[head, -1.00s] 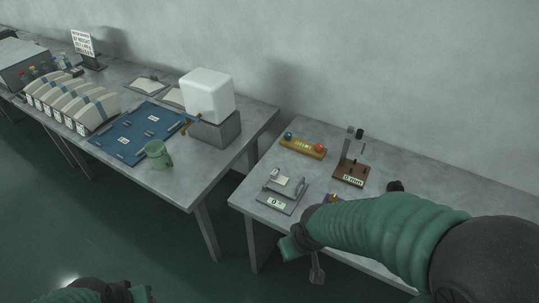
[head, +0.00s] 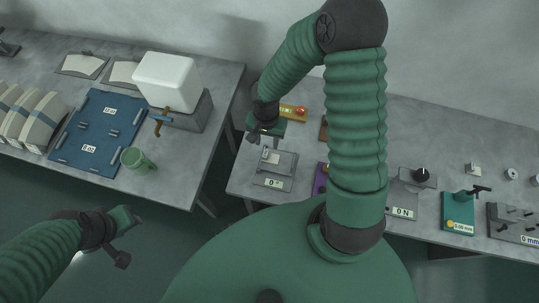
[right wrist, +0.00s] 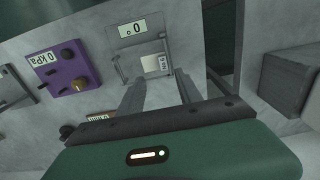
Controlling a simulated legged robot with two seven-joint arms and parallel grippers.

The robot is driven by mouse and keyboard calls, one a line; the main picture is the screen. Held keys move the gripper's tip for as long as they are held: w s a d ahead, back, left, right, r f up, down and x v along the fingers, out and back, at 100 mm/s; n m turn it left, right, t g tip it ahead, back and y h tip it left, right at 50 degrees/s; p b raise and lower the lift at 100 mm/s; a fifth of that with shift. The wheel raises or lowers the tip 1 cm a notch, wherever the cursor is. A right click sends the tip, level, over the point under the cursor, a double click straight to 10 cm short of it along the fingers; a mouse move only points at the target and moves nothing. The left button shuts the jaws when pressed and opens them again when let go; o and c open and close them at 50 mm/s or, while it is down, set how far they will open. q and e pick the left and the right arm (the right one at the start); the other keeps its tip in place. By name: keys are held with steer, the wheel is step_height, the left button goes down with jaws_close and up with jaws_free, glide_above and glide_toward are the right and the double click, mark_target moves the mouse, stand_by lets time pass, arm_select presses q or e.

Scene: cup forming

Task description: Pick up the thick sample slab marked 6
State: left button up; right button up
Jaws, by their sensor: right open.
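A small pale slab (head: 271,156) lies on a grey device (head: 285,164) with a 0° display, on the right table. In the right wrist view the pale slab (right wrist: 156,65) shows dark marks too small to read. My right gripper (head: 257,136) is just behind and above the device in the head view. In the right wrist view my right gripper (right wrist: 158,84) is open and empty, its two fingers reaching toward the slab from either side, apart from it. My left gripper (head: 132,238) is low at the left, off the tables; its jaws are unclear.
A purple 0 kPa box (right wrist: 60,72) stands beside the device. A yellow bar (head: 293,111) with a red ball lies behind it. Other instruments, including a teal one (head: 458,213), stand to the right. The left table holds a blue mat (head: 100,128), green mug (head: 136,160) and white tank (head: 167,80).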

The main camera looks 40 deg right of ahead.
glide_above(265, 154)
steer(key=f, duration=0.4)
steer(key=shift+d+f, duration=0.2)
steer(key=shift+f, duration=0.05)
step_height(265, 154, down, 5)
steer(key=shift+s+a+f, duration=0.15)
steer(key=shift+f, duration=0.05)
steer(key=shift+w+f, duration=0.25)
jaws_close()
